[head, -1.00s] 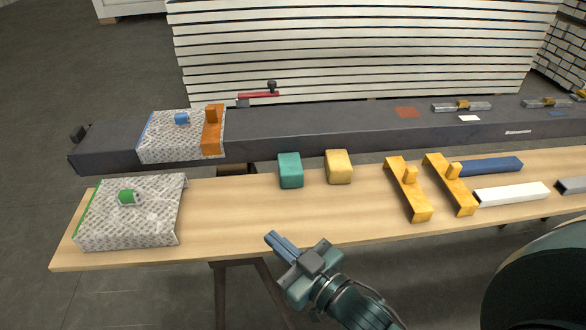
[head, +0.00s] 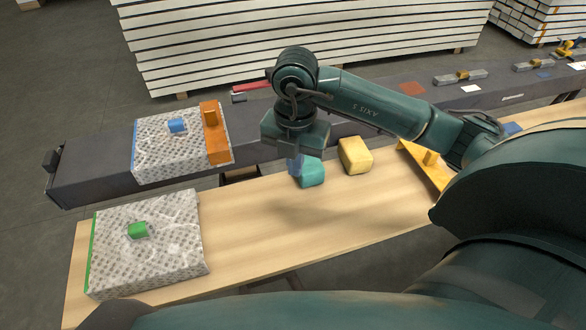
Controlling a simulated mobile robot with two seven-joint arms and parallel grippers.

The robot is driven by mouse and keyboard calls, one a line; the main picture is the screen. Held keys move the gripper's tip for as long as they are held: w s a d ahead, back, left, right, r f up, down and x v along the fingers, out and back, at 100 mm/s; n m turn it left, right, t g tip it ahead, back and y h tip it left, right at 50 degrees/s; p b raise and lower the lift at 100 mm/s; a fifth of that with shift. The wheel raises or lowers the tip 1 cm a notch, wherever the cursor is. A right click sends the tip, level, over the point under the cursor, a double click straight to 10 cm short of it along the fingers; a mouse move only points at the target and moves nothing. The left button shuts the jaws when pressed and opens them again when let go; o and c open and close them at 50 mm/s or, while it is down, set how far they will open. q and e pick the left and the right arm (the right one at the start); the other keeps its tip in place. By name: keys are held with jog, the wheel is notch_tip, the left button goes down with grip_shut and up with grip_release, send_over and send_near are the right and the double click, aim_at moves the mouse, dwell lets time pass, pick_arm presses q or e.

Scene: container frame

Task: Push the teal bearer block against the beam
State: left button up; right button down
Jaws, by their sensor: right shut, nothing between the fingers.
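The teal bearer block (head: 313,175) sits on the wooden bench, near its far edge beside the dark beam. The long dark grey beam (head: 92,168) runs behind the bench. My right gripper (head: 295,168) is shut and empty. It points down at the left side of the teal block, its bluish fingers overlapping the block's left edge in the picture. Whether the fingers touch the block I cannot tell. The gripper body hides the far side of the block and the stretch of beam behind it. My left gripper is out of view.
A yellow block (head: 355,156) stands just right of the teal one. A yellow bracket (head: 428,165) lies farther right, partly behind my arm. A patterned plate with a green knob (head: 140,230) lies at the bench's left end. The bench middle (head: 255,225) is clear.

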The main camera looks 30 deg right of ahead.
aim_at(313, 171)
notch_tip(313, 171, down, 8)
jog(key=shift+s+a+f, duration=0.1)
jog(key=shift+s+f, duration=0.05)
jog(key=shift+f, duration=0.1)
jog(key=shift+w+d+f+p, duration=0.2)
jog(key=shift+w+d+f, duration=0.05)
jog(key=shift+w+d, duration=0.3)
jog(key=shift+w+d+f+p, duration=0.15)
jog(key=shift+w+d+f, duration=0.05)
jog(key=shift+w+d, duration=0.55)
jog(key=shift+d, duration=0.2)
